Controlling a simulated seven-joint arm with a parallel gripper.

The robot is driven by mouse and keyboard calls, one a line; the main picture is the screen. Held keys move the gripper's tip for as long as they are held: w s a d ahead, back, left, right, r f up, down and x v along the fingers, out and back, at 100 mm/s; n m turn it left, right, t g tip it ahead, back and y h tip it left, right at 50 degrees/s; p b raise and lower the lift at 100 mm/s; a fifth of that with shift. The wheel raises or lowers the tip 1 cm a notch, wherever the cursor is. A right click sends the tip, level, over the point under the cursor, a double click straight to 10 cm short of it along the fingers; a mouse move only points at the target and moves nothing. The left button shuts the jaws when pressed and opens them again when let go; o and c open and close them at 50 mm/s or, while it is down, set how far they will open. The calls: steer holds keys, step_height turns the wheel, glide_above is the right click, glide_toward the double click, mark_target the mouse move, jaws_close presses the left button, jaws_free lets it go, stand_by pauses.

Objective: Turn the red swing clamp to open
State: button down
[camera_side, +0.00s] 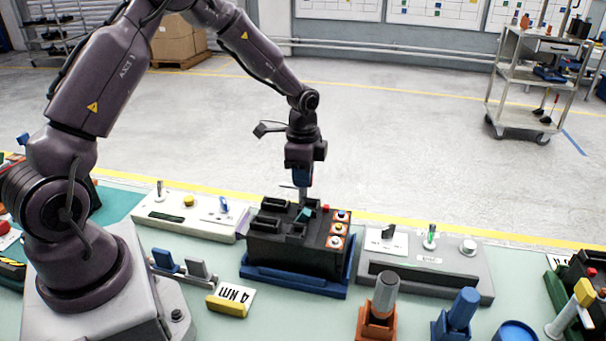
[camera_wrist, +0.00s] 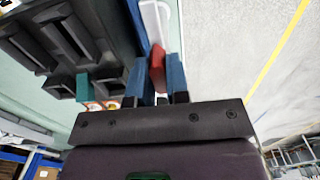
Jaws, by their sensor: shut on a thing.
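The red swing clamp (camera_wrist: 157,66) shows in the wrist view between the two blue fingers of my gripper (camera_wrist: 157,74). The fingers are shut on it, one on each side. In the side view my gripper (camera_side: 303,192) points straight down at the back edge of the black breaker fixture (camera_side: 285,243). The fixture sits in a blue tray (camera_side: 292,282), and its slotted black top also shows in the wrist view (camera_wrist: 70,40). In the side view I cannot make out the clamp clearly at the fingertips. How far it is turned is hard to tell.
A teal piece (camera_side: 304,214) sits on the fixture, left of a strip of coloured buttons (camera_side: 337,229). A white switch panel (camera_side: 188,213) stands to the left and a grey panel (camera_side: 424,268) to the right. Orange (camera_side: 376,322) and blue (camera_side: 456,318) holders stand in front.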

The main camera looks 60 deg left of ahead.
steer(key=shift+r, duration=0.1)
stand_by(0.3)
steer(key=c, duration=1.1)
jaws_free()
step_height(320, 180, up, 13)
steer(key=s+d+r+n+t, duration=0.2)
steer(key=s+d+r+n, duration=0.1)
steer(key=s, duration=0.4)
steer(key=s+d+r+n+t, duration=0.1)
steer(key=s+d+r+n, duration=0.2)
steer(key=s, duration=0.5)
steer(key=s+d+r+n+t, duration=0.2)
steer(key=s+d+r+n, duration=0.1)
steer(key=s, duration=0.4)
steer(key=shift+s+d+r+t, duration=0.15)
steer(key=shift+d+r+t, duration=0.15)
steer(key=shift+d+r, duration=0.3)
